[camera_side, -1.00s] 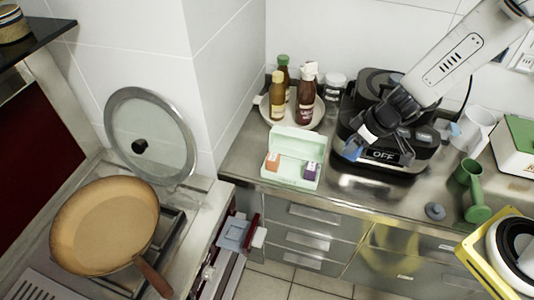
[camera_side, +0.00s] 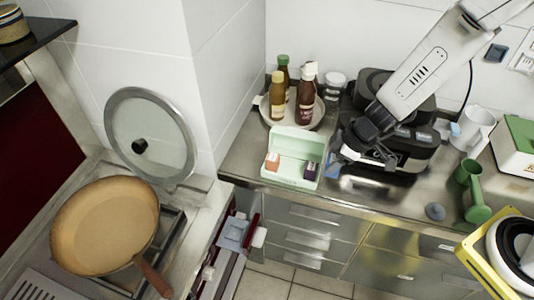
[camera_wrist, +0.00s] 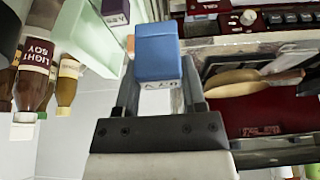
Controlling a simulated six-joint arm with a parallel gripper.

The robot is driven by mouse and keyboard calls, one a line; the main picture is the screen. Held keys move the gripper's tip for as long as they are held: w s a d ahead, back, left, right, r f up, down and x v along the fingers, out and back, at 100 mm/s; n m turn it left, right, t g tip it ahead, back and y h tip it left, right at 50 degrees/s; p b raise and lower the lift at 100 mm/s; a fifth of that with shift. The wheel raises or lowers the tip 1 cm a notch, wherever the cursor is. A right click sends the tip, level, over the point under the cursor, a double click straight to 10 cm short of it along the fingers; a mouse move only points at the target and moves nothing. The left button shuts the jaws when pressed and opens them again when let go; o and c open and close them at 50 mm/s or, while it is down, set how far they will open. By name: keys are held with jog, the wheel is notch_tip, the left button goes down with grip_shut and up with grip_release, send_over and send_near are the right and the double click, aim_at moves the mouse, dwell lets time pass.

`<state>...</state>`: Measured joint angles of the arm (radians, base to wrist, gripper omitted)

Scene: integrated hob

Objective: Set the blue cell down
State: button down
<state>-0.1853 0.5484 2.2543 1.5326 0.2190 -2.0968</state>
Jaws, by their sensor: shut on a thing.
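The blue cell (camera_wrist: 157,52) is held between the two fingers of my gripper (camera_wrist: 158,78) in the wrist view. In the side view, the blue cell (camera_side: 332,166) shows partly below my gripper (camera_side: 338,162), just right of the pale green box, with the countertop under it. I cannot tell how high above the counter it is. The open box (camera_side: 293,182) stands on the counter with its lid raised at the back. It holds an orange cell (camera_side: 272,161) at its left end and a purple cell (camera_side: 311,168) at its right end.
A plate with bottles (camera_side: 278,95) stands behind the box. A black appliance (camera_side: 415,150) is behind and right of my gripper. Bare steel counter (camera_side: 370,190) lies right of the box.

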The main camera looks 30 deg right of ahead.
jog(key=w+a+f, duration=0.1)
jog(key=w+f, duration=0.1)
jog(key=w, duration=0.1)
jog(key=w+f, duration=0.3)
jog(key=w, duration=0.1)
jog(key=w+a+f, duration=0.1)
jog(key=w+f, duration=0.2)
jog(key=w, duration=0.1)
jog(key=shift+w+a, duration=0.25)
jog(key=shift+a, duration=0.05)
jog(key=shift+w+a+f, duration=0.1)
jog(key=shift+w+f, duration=0.35)
jog(key=shift+f, duration=0.05)
jog(key=shift+w+f, duration=0.25)
jog(key=shift+f, duration=1.6)
jog(key=shift+f, duration=0.1)
jog(key=shift+c, duration=2.2)
grip_release()
